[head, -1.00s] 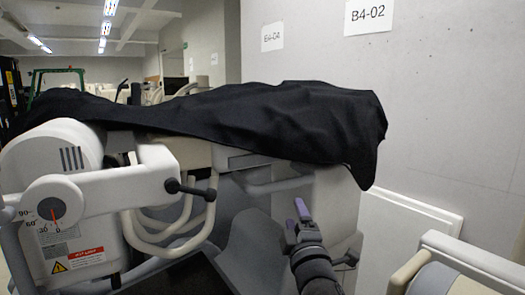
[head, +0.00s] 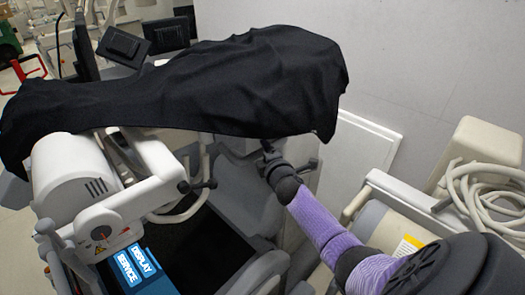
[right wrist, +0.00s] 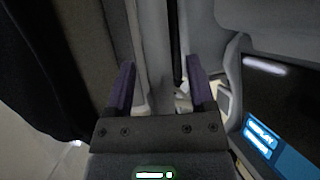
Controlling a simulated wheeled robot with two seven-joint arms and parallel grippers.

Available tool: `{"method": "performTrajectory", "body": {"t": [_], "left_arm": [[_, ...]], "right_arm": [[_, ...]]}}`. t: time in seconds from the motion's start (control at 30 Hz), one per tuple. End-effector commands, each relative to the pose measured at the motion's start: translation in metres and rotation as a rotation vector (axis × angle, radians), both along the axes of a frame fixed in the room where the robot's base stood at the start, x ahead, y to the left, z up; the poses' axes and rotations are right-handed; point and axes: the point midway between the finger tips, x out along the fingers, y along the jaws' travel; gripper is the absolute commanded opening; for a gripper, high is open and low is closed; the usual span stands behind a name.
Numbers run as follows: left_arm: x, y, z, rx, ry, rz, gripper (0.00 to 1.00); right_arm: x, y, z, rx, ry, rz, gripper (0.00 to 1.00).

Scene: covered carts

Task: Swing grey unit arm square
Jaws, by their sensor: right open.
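The pale grey unit (head: 75,178) with a slotted housing stands at the left in the head view. Its dial (head: 101,233) has a red needle, too small to read. Its arm (head: 150,180) reaches right to a dark knobbed lever (head: 197,186). A black cloth (head: 240,85) drapes over the top and hides much of the cart. My right gripper (head: 266,152) is just under the cloth's lower edge, right of the lever and apart from it. In the right wrist view the purple fingers (right wrist: 160,80) are open, with a grey upright behind the gap. My left gripper is out of view.
A dark panel with a blue DISPLAY SERVICE strip (head: 140,270) lies low in front of the unit and also shows in the right wrist view (right wrist: 262,142). A cart with coiled pale hoses (head: 485,190) stands at the right. A wall (head: 420,70) closes the back.

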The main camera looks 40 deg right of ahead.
Motion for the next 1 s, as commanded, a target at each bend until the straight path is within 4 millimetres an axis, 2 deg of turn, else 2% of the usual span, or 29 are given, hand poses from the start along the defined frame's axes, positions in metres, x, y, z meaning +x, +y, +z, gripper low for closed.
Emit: {"method": "performTrajectory", "body": {"t": [0.2,0.47,0.57,0.8,1.0], "left_arm": [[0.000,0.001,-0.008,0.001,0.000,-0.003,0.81],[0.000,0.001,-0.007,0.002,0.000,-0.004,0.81],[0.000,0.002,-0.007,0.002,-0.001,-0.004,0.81],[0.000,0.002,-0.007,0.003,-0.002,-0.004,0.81],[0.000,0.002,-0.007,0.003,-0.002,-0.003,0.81]], "right_arm": [[0.017,-0.007,-0.004,0.000,-0.001,0.000,0.70],[0.019,-0.008,-0.003,0.000,0.000,0.001,0.70],[0.019,-0.008,-0.003,0.000,0.000,0.001,0.53],[0.018,-0.007,-0.003,0.000,0.000,0.001,0.02],[0.018,-0.007,-0.003,0.000,0.000,0.001,0.00]]}}
